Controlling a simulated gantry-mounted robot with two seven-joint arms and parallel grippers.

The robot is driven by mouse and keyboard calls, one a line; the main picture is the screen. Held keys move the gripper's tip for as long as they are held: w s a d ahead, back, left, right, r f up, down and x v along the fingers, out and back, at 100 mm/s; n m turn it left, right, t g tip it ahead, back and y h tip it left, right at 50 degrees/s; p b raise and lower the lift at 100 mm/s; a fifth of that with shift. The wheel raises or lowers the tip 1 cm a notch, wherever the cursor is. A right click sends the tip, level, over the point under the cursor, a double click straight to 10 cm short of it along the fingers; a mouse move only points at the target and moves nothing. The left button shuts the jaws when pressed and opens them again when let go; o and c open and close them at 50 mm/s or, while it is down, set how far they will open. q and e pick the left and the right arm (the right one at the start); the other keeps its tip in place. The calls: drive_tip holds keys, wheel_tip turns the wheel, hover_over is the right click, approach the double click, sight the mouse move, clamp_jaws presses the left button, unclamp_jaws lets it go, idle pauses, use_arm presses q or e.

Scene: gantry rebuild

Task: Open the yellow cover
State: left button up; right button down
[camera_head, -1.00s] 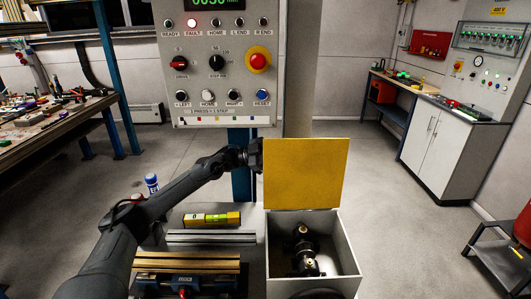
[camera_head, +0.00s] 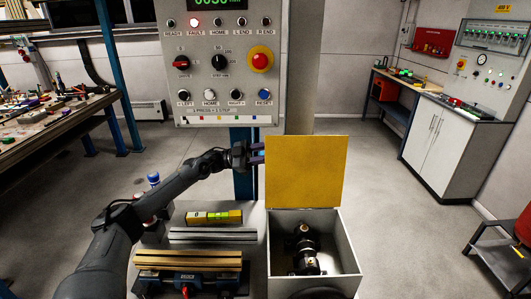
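The yellow cover (camera_head: 306,172) stands upright at the back edge of an open grey box (camera_head: 347,245). The box's inside is exposed, with a dark mechanical part (camera_head: 303,250) in it. My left gripper (camera_head: 258,153) is just left of the cover's upper left edge. Its two fingers show spread apart with a gap between them and nothing held. Whether the fingertips touch the cover's edge cannot be told. My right gripper is not in view.
A control panel (camera_head: 222,75) with buttons and a red stop knob stands behind. Left of the box are a yellow level (camera_head: 214,217), a grey rail (camera_head: 213,236) and a vise (camera_head: 188,280). Open floor (camera_head: 385,190) lies to the right.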

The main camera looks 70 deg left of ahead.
use_arm(q)
drive_tip(key=p+v, duration=0.2)
drive_tip(key=v, duration=0.6)
drive_tip(key=shift+s+d+f+p, duration=0.2)
drive_tip(key=shift+s+p, duration=0.1)
drive_tip(key=shift+s, duration=0.05)
idle(0.4)
idle(0.4)
